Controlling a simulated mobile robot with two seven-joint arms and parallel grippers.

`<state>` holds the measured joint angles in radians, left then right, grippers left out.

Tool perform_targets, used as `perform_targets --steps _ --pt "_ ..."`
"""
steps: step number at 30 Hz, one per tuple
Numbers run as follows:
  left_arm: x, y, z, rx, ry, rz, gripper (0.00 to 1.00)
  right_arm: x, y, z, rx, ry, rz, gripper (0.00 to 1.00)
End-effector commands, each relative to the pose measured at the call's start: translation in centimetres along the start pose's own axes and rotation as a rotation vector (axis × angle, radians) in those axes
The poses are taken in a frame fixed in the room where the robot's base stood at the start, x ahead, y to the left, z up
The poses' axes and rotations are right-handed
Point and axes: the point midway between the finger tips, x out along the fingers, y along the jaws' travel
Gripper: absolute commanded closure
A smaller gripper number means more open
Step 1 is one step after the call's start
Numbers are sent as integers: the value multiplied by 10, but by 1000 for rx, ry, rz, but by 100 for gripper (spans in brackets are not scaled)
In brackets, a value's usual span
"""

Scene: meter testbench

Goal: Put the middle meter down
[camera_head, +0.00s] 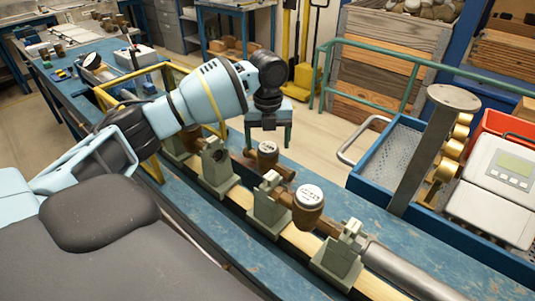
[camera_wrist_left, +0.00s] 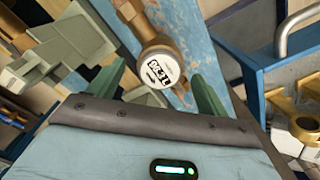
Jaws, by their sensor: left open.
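The middle meter (camera_head: 268,154), brown with a pale round lid, sits in the row between two grey-green clamp blocks. It also shows in the left wrist view (camera_wrist_left: 160,68), its white lettered lid facing the camera. My left gripper (camera_head: 269,138) points down over it, open. In the left wrist view its green fingers (camera_wrist_left: 160,88) stand apart on either side of the meter, with a gap on the right. The finger tips' height relative to the meter is hard to tell. My right gripper is not in view.
A nearer brown meter (camera_head: 308,198) sits between clamp blocks (camera_head: 268,205) and (camera_head: 340,257) on the blue bench. A grey pipe (camera_head: 405,272) extends right. A blue tray (camera_head: 385,160), a post with a round top (camera_head: 453,98) and a white device (camera_head: 500,170) stand to the right.

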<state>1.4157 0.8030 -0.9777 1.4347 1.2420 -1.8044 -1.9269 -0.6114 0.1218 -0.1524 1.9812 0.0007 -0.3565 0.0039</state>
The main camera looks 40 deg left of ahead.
Motion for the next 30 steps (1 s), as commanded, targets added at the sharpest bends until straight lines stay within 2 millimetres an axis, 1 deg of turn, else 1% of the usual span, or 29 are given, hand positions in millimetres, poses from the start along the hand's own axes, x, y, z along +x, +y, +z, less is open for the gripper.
perform_targets --steps 1,3,6,10,15,30 --pt "-12 -1 0 0 -3 -4 22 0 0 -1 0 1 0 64" --pt "-23 -1 0 0 -2 -3 22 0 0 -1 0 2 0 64" --pt "-36 -1 0 -1 -2 -3 22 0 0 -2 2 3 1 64" --pt "-46 0 0 -1 0 -1 22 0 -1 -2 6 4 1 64" --pt "-50 0 0 -1 1 0 22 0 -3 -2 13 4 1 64" --pt "-49 0 0 -1 1 0 22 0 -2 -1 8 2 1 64"
